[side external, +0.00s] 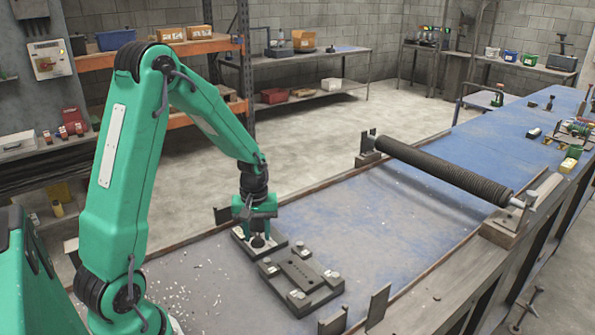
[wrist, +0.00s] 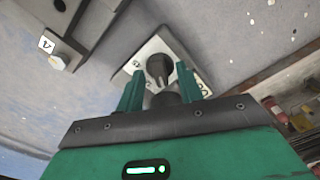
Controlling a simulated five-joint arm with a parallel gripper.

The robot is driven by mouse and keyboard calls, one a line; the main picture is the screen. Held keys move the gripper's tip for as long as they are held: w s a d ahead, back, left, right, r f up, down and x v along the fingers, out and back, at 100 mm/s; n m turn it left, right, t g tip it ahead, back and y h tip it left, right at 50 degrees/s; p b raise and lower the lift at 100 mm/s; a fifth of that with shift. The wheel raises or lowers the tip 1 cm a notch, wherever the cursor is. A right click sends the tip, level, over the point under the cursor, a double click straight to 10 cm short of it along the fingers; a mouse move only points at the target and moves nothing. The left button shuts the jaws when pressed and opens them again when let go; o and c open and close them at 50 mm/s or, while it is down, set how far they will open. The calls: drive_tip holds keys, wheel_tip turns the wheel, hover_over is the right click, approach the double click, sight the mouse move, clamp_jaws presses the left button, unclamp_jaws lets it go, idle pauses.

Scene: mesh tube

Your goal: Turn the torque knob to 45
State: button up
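The torque knob (wrist: 159,67) is dark and round, with a pale mark on its near side, and stands on a light dial plate (wrist: 150,47) with printed figures too small to read surely. My gripper (wrist: 158,72) is open, its two green fingers on either side of the knob with gaps between; I cannot tell whether the tips reach down around it. In the side external view my gripper (side external: 258,222) points down over the dark knob block (side external: 277,243), and hides much of the knob. The knob's exact setting cannot be read.
A black mesh roller (side external: 440,169) spans the blue bench (side external: 390,232) further right. Upright brackets (side external: 377,306) stand at the front edge.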

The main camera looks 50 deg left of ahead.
clamp_jaws()
drive_tip(key=shift+m, duration=0.5)
drive_tip(key=m, duration=0.9)
idle(0.4)
drive_tip(key=shift+m, duration=0.3)
unclamp_jaws()
